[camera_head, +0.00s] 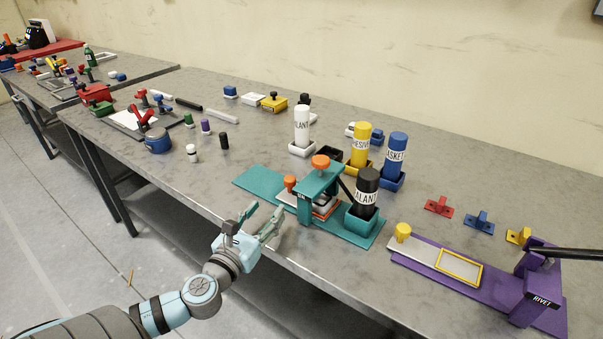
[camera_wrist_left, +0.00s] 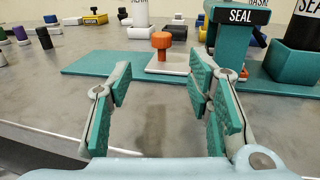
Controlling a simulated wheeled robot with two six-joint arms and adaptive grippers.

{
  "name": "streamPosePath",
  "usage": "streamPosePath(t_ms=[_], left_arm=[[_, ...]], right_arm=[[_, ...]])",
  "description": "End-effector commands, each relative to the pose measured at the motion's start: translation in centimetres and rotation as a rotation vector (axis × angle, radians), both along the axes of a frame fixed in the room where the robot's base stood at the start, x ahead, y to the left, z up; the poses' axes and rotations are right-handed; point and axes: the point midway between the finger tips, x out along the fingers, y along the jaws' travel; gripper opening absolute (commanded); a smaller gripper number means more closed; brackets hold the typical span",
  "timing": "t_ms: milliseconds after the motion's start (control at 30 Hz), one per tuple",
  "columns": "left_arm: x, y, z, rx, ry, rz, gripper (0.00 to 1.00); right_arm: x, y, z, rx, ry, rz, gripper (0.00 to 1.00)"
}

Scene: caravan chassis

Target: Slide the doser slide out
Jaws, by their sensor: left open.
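The teal doser station (camera_head: 318,198) stands on the near part of the table and carries the label SEAL, which shows in the left wrist view (camera_wrist_left: 234,16). Its light grey doser slide (camera_wrist_left: 166,68) sticks out on the left side of the frame, with an orange knob (camera_wrist_left: 161,42) upright on top. The knob also shows in the head view (camera_head: 290,183). My left gripper (camera_head: 266,220) is open and empty at the table's front edge. Its fingers (camera_wrist_left: 160,90) point toward the knob, apart from it, with the knob between them in the wrist view. My right gripper is not in view.
A black sealant bottle (camera_head: 367,190) stands in the teal holder right of the doser. White (camera_head: 302,124), yellow (camera_head: 361,143) and blue (camera_head: 396,152) bottles stand behind. A purple rivet station (camera_head: 535,285) is at the right. The table left of the teal base is mostly clear.

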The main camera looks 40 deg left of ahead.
Motion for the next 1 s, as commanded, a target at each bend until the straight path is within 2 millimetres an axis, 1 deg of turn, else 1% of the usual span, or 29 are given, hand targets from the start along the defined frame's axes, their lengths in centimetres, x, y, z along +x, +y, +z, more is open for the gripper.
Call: streamPosePath(t_ms=[67, 333, 500, 600, 700, 800, 1000], left_arm=[[1.1, 0.1, 0.0, -0.003, -0.004, -0.001, 0.46], [7.6, 0.9, 0.1, -0.010, -0.006, -0.012, 0.46], [11.1, 1.8, 0.0, -0.008, -0.004, -0.011, 0.46], [12.6, 2.2, 0.0, -0.008, -0.003, -0.011, 0.46], [13.6, 2.4, 0.0, -0.007, -0.003, -0.011, 0.46], [14.1, 2.5, -0.1, -0.005, -0.002, -0.011, 0.46], [14.2, 2.5, -0.1, -0.005, -0.002, -0.012, 0.46]], right_arm=[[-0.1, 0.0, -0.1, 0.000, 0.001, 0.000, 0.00], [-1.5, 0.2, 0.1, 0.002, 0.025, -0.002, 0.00], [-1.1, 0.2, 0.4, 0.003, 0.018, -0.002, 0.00], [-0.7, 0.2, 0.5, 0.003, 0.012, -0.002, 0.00], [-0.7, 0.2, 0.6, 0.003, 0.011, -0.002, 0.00], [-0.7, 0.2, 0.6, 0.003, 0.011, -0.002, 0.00], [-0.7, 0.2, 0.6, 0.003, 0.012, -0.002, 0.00]])
